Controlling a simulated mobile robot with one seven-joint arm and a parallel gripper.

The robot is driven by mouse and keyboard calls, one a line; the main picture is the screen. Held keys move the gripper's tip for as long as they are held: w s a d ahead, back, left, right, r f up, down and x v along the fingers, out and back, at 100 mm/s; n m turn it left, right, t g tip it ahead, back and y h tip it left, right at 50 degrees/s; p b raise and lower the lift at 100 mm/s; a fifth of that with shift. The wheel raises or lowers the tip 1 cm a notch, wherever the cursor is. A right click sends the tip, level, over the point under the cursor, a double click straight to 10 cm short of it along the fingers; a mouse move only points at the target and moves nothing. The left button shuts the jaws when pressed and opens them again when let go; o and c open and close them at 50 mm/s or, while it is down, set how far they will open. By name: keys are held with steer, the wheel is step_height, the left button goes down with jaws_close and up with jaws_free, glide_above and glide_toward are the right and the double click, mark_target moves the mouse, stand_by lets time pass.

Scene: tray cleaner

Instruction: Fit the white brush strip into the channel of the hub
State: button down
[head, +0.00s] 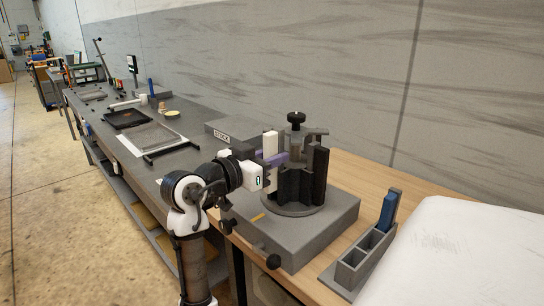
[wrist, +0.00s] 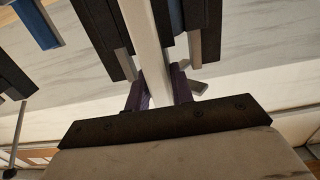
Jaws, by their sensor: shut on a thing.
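The hub (head: 295,205) stands on a grey block, with dark brush strips (head: 318,172) upright around it and a black knob (head: 295,118) on top. My gripper (head: 273,159) is at the hub's left side, its purple fingers shut on the upright white brush strip (head: 270,143). In the wrist view the white brush strip (wrist: 150,38) runs up between the fingers (wrist: 160,90), with dark brush strips (wrist: 100,35) on both sides of it. The channel is hidden behind the strip and fingers. I cannot tell whether the strip is inside it.
A grey box labelled STOCK (head: 225,133) stands behind my gripper. A grey holder (head: 350,270) with a blue piece (head: 388,211) is at the right, beside a large white surface (head: 450,255). Trays (head: 155,137) lie farther along the bench. Bare wood (head: 375,178) shows right of the hub.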

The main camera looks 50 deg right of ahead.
steer(key=shift+f+b, duration=0.85)
steer(key=shift+f, duration=0.3)
stand_by(0.8)
stand_by(0.3)
steer(key=c, duration=1.1)
jaws_free()
steer(key=shift+a, duration=0.1)
steer(key=a+b, duration=0.1)
steer(key=a, duration=0.3)
steer(key=w+a, duration=0.1)
steer(key=a, duration=0.4)
steer(key=a+b, duration=0.1)
steer(key=a, duration=0.3)
steer(key=shift+w+a+r+b, duration=0.25)
steer(key=shift+a+b, duration=0.05)
steer(key=shift+b, duration=0.05)
